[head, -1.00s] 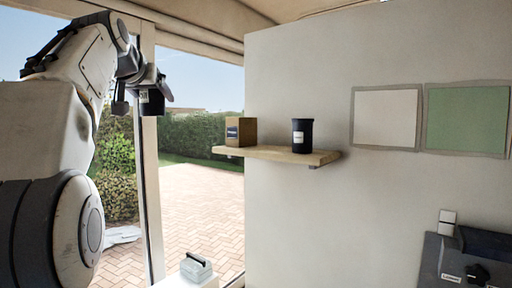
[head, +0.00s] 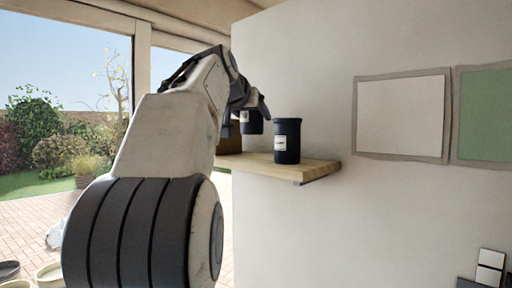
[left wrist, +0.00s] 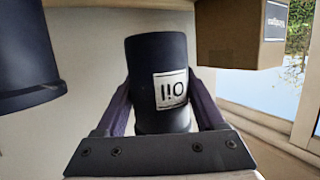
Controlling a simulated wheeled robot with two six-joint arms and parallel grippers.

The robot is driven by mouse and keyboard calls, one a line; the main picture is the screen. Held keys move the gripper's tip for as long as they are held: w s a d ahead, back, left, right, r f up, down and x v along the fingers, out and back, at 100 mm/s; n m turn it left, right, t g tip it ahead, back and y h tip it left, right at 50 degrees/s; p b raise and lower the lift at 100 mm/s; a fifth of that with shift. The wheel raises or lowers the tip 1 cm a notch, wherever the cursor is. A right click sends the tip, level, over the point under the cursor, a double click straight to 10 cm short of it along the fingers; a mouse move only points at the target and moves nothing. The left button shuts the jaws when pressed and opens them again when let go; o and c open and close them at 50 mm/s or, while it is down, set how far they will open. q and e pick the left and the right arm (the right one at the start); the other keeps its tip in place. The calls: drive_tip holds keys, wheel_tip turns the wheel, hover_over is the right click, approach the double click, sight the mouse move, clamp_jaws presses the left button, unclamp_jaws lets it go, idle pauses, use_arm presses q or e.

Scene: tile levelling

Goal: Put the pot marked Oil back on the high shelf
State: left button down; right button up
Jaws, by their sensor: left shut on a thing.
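The dark pot marked Oil (left wrist: 148,65) is between the two fingers of my left gripper (left wrist: 160,95), which is shut on it. The left wrist view shows its label upside down. In the head view the Oil pot (head: 251,124) shows partly below my left gripper (head: 250,110). It is near the left part of the wooden high shelf (head: 312,170), between a brown box and another dark pot (head: 287,142) standing on the shelf. I cannot tell whether it touches the shelf. My right gripper is out of view.
The brown box (left wrist: 238,35) is close on one side of the held pot, and the other dark pot (left wrist: 25,55) is on the other side. In the head view the box (head: 231,140) is mostly hidden by my arm. A white wall (head: 400,215) is behind the shelf.

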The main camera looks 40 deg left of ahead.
use_arm(q)
drive_tip(key=shift+s+a+f, duration=0.1)
drive_tip(key=shift+a+f, duration=0.2)
drive_tip(key=shift+f, duration=0.6)
drive_tip(key=shift+s+f+b, duration=0.1)
drive_tip(key=shift+f+b, duration=0.2)
drive_tip(key=shift+f, duration=1.6)
